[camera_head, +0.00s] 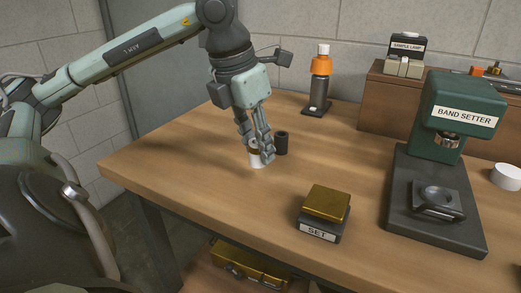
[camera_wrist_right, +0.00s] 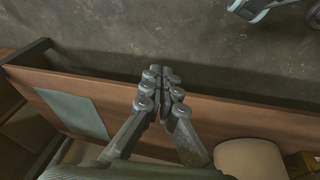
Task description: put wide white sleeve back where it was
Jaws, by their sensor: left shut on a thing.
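A white sleeve (camera_head: 257,162) with a brown band near its top is between the fingers of my left gripper (camera_head: 257,146) in the head view. The gripper is shut on it from above, and the fingers hide part of it. The sleeve is upright at the table top; I cannot tell whether it touches the wood. A black hollow cylinder (camera_head: 281,143) stands just to its right. Another white, short, wide cylinder (camera_head: 507,176) sits at the right edge of the table view. My right gripper (camera_wrist_right: 160,80) shows in the right wrist view with its fingers together and nothing between them.
A green band setter (camera_head: 456,115) on a dark base stands at the right. A gold-topped SET block (camera_head: 327,204) is at the front. An orange-and-black bottle-like item (camera_head: 320,80) stands at the back. The table (camera_head: 180,165) is clear left of the sleeve.

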